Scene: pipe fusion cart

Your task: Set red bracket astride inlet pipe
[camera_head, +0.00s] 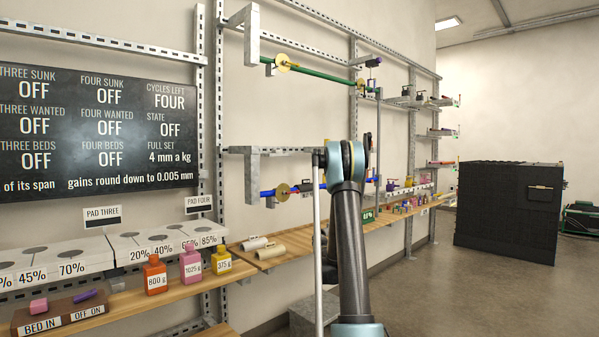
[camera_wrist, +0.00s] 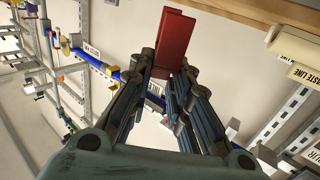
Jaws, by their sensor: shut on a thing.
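A red bracket (camera_wrist: 174,42), seen as a flat red block, is between the fingertips of my gripper (camera_wrist: 166,70), which is shut on it. A blue pipe (camera_wrist: 92,61) runs behind the fingers in the wrist view, and a tag reading "INLE..." (camera_wrist: 155,97) shows between them. The bracket looks apart from the pipe; the exact gap cannot be told. In the head view the blue pipe (camera_head: 267,193) runs along the lower wall rail, partly behind my arm. My gripper and the bracket are hidden there.
A green pipe (camera_head: 330,75) hangs above on the wall frame. A wooden shelf (camera_head: 190,290) below bears an orange bottle (camera_head: 155,276), a pink bottle (camera_head: 191,266) and a yellow bottle (camera_head: 221,262). A black crate (camera_head: 505,215) stands right, with open floor before it.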

